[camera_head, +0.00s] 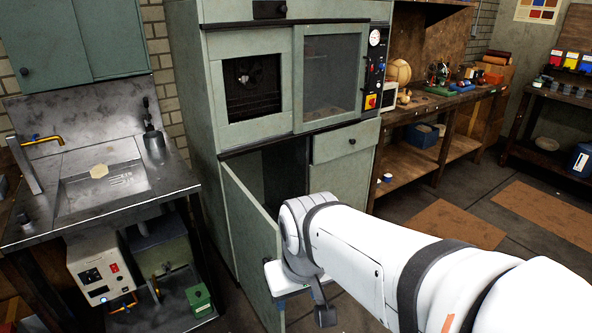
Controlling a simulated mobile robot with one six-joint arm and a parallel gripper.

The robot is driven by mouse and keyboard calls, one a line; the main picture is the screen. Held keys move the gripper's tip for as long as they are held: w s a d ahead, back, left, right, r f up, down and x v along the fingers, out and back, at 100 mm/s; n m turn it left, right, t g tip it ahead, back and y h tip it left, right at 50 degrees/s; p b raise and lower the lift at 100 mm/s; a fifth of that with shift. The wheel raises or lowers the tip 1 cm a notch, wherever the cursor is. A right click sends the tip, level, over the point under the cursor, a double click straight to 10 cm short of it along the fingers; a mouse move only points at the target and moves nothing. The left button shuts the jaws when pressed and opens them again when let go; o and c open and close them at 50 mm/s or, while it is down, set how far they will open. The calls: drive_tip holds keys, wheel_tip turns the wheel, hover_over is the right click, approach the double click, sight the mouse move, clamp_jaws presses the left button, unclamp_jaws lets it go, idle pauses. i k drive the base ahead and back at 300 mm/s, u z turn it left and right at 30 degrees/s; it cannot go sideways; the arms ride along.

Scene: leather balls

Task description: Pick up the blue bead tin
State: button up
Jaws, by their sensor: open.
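I cannot make out a thing that is surely the blue bead tin. A small round blue-and-white item (388,178) sits on the low shelf of the wooden bench, too small to identify. My white arm reaches in from the lower right. My gripper (303,311) points down in front of the tall green cabinet, beside its open lower door (250,228). It is open, with nothing seen between its fingers. My arm hides part of the floor and the lower cabinet.
The green cabinet (345,172) has a dark open lower compartment (286,172). A metal sink bench (72,230) stands left, with a white box (98,272) and a green box (199,299) below. The wooden bench (414,106) holds several items. Mats (450,222) lie on open floor at right.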

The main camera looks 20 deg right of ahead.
sight(387, 178)
drive_tip(key=z, duration=2.45)
drive_tip(key=i, duration=2.65)
